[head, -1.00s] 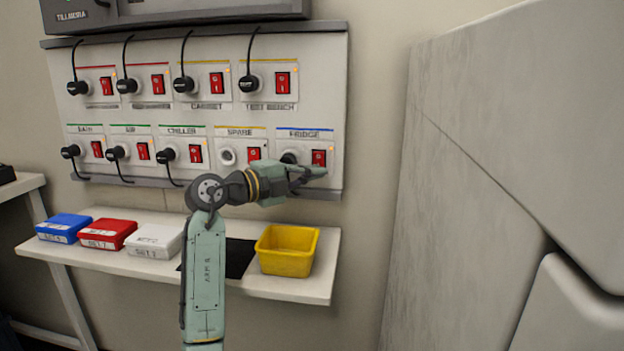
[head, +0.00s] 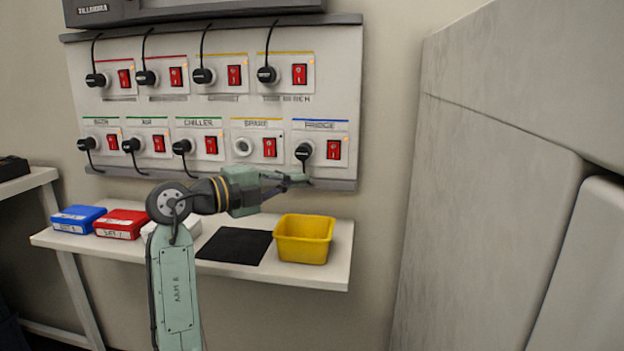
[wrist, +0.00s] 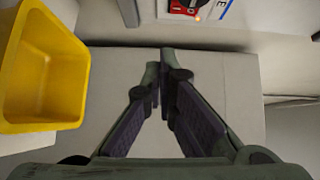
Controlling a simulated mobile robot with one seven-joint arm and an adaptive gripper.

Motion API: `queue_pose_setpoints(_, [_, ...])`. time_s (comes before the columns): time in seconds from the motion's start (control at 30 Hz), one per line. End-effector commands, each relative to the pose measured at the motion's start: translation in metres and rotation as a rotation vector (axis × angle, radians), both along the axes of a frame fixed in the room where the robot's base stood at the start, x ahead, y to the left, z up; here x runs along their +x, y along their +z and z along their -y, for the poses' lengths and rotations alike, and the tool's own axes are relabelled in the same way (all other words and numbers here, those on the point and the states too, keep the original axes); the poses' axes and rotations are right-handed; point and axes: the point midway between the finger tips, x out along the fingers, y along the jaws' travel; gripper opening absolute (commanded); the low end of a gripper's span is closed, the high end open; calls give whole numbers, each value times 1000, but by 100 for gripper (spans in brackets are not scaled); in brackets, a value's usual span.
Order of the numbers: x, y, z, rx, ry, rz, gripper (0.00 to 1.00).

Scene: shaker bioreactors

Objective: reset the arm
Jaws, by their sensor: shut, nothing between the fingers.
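My gripper (head: 300,180) is at the end of my bent arm, in front of the lower edge of the socket panel, below the FRIDGE socket. In the wrist view my gripper (wrist: 159,62) shows its two fingers converged at the tips, shut with nothing between them. The panel (head: 225,110) carries two rows of sockets with red switches and black plugs. The FRIDGE socket has a black plug (head: 304,152) in it and a red switch (head: 334,150). The SPARE socket (head: 243,147) has no plug.
Below the panel, a white shelf (head: 322,277) holds a yellow bin (head: 303,240), a black mat (head: 235,246), a red box (head: 121,224), a blue box (head: 78,218) and a white box partly hidden by my arm. A large grey cabinet (head: 490,180) stands at the right.

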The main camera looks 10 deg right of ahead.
Motion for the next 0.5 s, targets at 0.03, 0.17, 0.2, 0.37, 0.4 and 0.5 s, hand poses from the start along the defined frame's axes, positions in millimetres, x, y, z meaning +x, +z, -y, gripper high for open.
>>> queue_pose_setpoints(0.03, [-2, -1, -6, -1, 1, 0, 0])
queue_pose_setpoints(0.17, [-6, -2, -14, 1, 1, 0, 0])
queue_pose_setpoints(0.2, [-6, -2, -15, 1, 0, 0, 0])
queue_pose_setpoints(0.37, [-7, -2, -16, 1, 0, 0, 0])
queue_pose_setpoints(0.4, [-7, -2, -16, 1, 0, 0, 0])
queue_pose_setpoints(0.5, [-6, -2, -16, 1, 0, 0, 0])
